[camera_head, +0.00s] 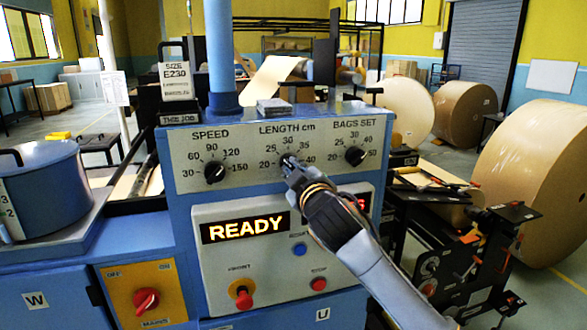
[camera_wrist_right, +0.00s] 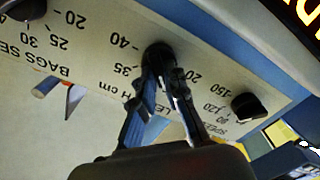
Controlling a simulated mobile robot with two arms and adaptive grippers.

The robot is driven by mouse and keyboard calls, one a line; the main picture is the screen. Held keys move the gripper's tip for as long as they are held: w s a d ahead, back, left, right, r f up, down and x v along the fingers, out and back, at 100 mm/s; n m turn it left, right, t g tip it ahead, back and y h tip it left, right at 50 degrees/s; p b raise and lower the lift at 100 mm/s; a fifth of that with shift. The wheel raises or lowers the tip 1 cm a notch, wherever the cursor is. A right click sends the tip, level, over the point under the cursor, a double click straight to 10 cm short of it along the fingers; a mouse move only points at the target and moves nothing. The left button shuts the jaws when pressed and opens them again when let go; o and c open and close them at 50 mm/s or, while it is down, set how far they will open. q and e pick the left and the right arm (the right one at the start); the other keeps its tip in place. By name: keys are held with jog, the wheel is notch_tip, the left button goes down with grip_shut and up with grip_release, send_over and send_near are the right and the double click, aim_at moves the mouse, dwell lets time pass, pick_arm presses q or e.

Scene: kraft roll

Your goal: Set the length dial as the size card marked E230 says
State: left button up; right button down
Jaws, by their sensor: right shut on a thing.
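The length dial (camera_head: 287,159) is a black knob on the grey panel, under "LENGTH cm" with marks from 20 to 40. My right gripper (camera_head: 291,168) is shut on it; the wrist view shows both fingers (camera_wrist_right: 168,75) around the black knob (camera_wrist_right: 158,54). The fingers cover much of the knob, so I cannot tell where its pointer stands. The size card (camera_head: 175,82) marked "SIZE E230" stands upright at the panel's top left, above a "THIS JOB" label (camera_head: 181,118). Its smaller lines are too blurred to read. My left gripper is not in view.
The speed knob (camera_head: 215,172) and bags set knob (camera_head: 355,156) flank the dial. Below are a lit "READY" display (camera_head: 245,228), a blue button (camera_head: 299,249), red buttons (camera_head: 319,284) and a red mains switch (camera_head: 146,300). Large paper rolls (camera_head: 535,180) stand at right.

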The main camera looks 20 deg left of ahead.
jog(key=c, duration=1.4)
grip_release()
jog(key=v, duration=1.2)
jog(key=shift+w+f, duration=0.1)
jog(key=shift+f, duration=0.05)
